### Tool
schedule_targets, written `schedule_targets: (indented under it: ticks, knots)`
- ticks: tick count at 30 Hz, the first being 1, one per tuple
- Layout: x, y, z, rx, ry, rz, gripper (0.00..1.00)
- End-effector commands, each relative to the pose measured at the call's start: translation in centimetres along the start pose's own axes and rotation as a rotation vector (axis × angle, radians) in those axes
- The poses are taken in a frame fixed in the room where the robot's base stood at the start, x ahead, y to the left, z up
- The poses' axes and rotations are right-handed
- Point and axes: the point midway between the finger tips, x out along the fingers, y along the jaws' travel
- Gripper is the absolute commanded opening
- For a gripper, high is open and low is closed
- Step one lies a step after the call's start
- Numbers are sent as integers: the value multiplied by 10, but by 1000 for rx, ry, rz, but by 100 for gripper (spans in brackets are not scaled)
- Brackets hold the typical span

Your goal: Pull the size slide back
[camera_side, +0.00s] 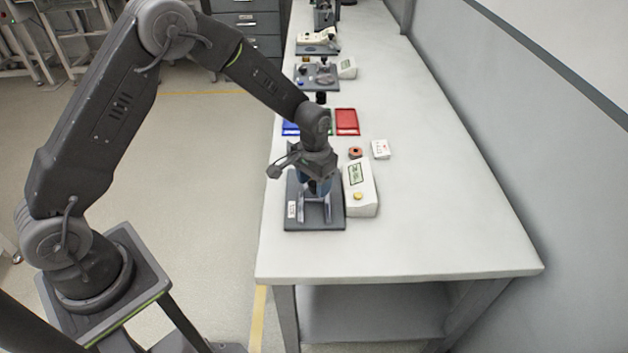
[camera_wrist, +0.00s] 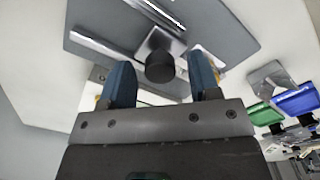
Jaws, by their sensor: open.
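The size slide shows in the wrist view as a metal block with a round black knob (camera_wrist: 160,67) between metal rails (camera_wrist: 98,47). The rails run along a dark grey base plate (camera_wrist: 215,25), which also shows in the side view (camera_side: 300,223). My gripper (camera_side: 318,192) points down over this plate. In the wrist view its two blue fingers (camera_wrist: 160,60) are apart, one on each side of the knob, with gaps between. I cannot tell how far the fingertips reach down beside the knob. In the side view my gripper hides the knob.
A white display box (camera_side: 362,196) with a yellow button stands right of the plate. Behind are an orange-red ring (camera_side: 355,152), a white card (camera_side: 381,150), a red tray (camera_side: 347,121) and a blue tray (camera_side: 289,129). The table's right front is clear.

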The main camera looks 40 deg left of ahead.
Motion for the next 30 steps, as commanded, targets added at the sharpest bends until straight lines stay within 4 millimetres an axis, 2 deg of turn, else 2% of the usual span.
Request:
schedule_targets:
  ticks: [3,20,26,30]
  knots:
    - [0,0,0,0,0,0,54]
    - [-1,0,0,0,0,0,1]
    - [-1,1,0,0,0,0,0]
    - [-1,11,10,3,1,0,0]
